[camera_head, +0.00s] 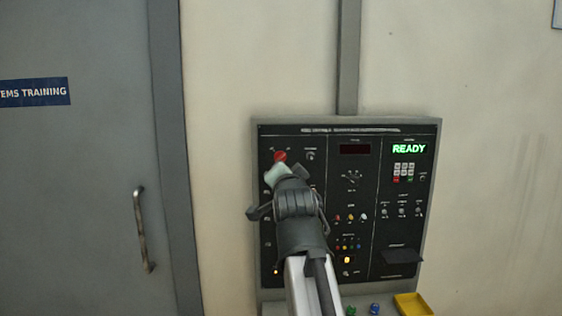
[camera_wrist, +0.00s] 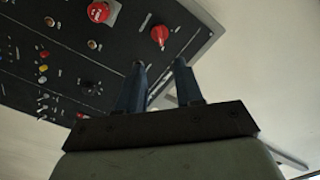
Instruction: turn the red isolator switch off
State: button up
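A red round knob (camera_head: 280,156), which looks like the isolator switch, is at the upper left of the black control panel (camera_head: 330,185). My gripper (camera_wrist: 158,64) is just below it in the head view, and my arm covers much of the panel's left column. In the wrist view there are two red knobs, one (camera_wrist: 160,34) just beyond my fingertips near the panel edge and another (camera_wrist: 98,12) further left. I cannot tell which of them is the isolator. My fingers are apart with nothing between them, and no contact shows.
The panel has a lit green READY display (camera_head: 409,149), a keypad (camera_head: 403,172) and several small knobs and lights. A yellow tray (camera_head: 412,304) sits below at the right. A grey door with a handle (camera_head: 144,230) is at the left.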

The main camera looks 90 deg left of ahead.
jog(key=a, duration=1.3)
jog(key=shift+a, duration=0.15)
jog(key=shift+c, duration=0.2)
grip_shut()
